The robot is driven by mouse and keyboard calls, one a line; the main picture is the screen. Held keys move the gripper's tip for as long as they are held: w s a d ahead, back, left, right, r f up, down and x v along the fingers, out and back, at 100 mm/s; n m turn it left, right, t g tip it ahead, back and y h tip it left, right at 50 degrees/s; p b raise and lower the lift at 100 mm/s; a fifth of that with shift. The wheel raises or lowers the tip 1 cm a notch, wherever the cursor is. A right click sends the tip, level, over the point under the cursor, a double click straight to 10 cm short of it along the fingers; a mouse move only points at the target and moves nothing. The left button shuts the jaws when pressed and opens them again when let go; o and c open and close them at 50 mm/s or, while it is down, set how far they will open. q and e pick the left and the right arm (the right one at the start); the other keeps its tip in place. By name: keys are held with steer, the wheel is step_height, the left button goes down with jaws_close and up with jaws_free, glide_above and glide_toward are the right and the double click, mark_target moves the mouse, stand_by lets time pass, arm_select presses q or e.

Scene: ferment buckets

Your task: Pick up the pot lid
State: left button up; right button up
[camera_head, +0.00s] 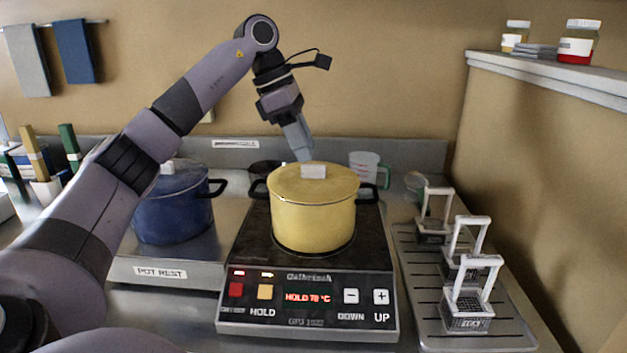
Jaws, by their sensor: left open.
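The yellow pot (313,225) stands on the black-topped hot plate (372,250) and has black side handles. Its flat yellow pot lid (285,183) lies on top, with a pale block-shaped knob (313,171) in the middle. My left gripper (304,157) points down from above, with its fingertips just above or behind the knob. It is open and holds nothing that I can see; the exact gap to the knob is hard to tell. My right gripper is not in view.
A blue lidded pot (172,215) stands left on the pot rest (160,272), partly behind my left arm. Wire baskets (467,300) stand on a tray (412,240) at right. A measuring cup (364,166) stands behind the yellow pot. A shelf (550,72) with jars juts out upper right.

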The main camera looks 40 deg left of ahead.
arm_select(q)
steer(key=x, duration=0.4)
steer(key=shift+s, duration=0.1)
steer(key=shift+r, duration=0.1)
jaws_close()
step_height(320, 180, up, 12)
steer(key=p, duration=0.2)
step_height(320, 180, up, 8)
steer(key=p, duration=0.3)
glide_above(312, 165)
steer(key=shift+s+a, duration=0.1)
steer(key=shift+a, duration=0.1)
